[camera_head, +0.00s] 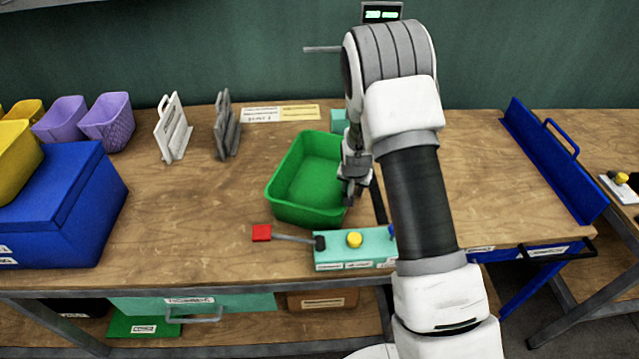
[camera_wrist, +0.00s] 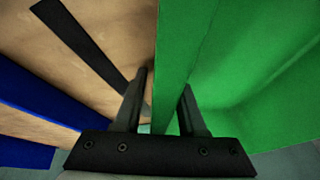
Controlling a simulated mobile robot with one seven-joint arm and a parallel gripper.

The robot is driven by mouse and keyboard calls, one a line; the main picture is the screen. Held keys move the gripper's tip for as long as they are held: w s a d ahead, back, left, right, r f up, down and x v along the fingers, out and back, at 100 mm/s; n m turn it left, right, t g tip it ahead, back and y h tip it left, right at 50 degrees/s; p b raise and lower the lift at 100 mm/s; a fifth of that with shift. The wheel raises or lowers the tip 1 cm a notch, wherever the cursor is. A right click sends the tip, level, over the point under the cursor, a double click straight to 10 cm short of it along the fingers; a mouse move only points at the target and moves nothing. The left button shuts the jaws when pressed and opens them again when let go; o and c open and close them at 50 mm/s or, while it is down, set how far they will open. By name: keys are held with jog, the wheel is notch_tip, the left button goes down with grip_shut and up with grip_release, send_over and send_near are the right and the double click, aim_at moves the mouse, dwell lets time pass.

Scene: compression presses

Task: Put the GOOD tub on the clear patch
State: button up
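A green tub (camera_head: 308,180), open at the top and seemingly empty, stands on the wooden bench left of my arm. No GOOD lettering is legible on it. My gripper (camera_head: 350,182) is at the tub's right wall. In the wrist view my gripper (camera_wrist: 165,85) has its fingers apart, one on each side of the green tub wall (camera_wrist: 172,55). A gap shows beside the left finger; contact on the inner side is hard to tell. Bare bench (camera_head: 475,180) lies right of my arm; no marking there names a clear patch.
A teal control box (camera_head: 330,252) with a yellow button and red-tipped lever stands in front of the tub. A dark strip (camera_head: 378,200) lies to its right. A blue box (camera_head: 70,210) and purple bins (camera_head: 108,122) are left; a blue panel (camera_head: 552,160) edges the right.

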grip_shut()
jog(key=shift+r, duration=0.1)
dwell(1.3)
